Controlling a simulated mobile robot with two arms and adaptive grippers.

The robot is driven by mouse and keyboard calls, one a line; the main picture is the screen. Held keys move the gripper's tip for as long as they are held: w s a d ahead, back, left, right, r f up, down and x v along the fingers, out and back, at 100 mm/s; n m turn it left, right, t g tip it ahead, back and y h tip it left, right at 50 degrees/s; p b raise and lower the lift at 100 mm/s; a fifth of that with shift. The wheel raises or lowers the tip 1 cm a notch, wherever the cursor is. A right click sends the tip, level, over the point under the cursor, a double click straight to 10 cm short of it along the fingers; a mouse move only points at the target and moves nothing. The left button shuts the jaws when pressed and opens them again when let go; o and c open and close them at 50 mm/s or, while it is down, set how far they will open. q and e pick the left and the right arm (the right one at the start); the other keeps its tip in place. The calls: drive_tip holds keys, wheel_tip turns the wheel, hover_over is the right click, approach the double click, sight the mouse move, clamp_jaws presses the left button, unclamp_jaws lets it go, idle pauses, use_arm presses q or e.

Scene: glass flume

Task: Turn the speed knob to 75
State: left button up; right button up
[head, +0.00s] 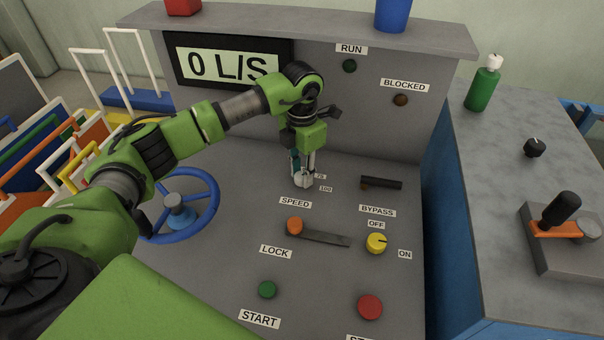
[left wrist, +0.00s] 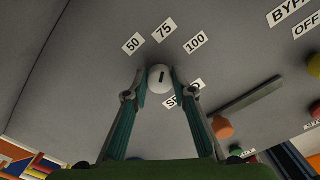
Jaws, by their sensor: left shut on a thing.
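The white speed knob (head: 303,182) stands on the sloping grey panel above the SPEED label (head: 295,203). In the left wrist view the knob (left wrist: 158,84) has a short dark mark, slanting up and to the right; which number it lines up with I cannot tell surely. The labels 50 (left wrist: 133,43), 75 (left wrist: 164,32) and 100 (left wrist: 195,43) fan out beyond it. My left gripper (head: 303,175) reaches down from above with its fingers shut on the knob, one on each side. In the head view it hides the 50 label. My right gripper is not in view.
The display (head: 228,63) reads 0 L/S. Near the knob are a black bypass handle (head: 381,184), an orange lock knob (head: 295,226) with a dark bar, and a yellow knob (head: 376,243). A blue handwheel (head: 180,212) stands left, partly behind my arm.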

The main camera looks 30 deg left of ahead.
use_arm(q)
drive_tip(key=shift+n, duration=0.6)
drive_tip(key=o, duration=1.1)
drive_tip(key=shift+r, duration=0.1)
wheel_tip(320, 180, up, 12)
idle(0.3)
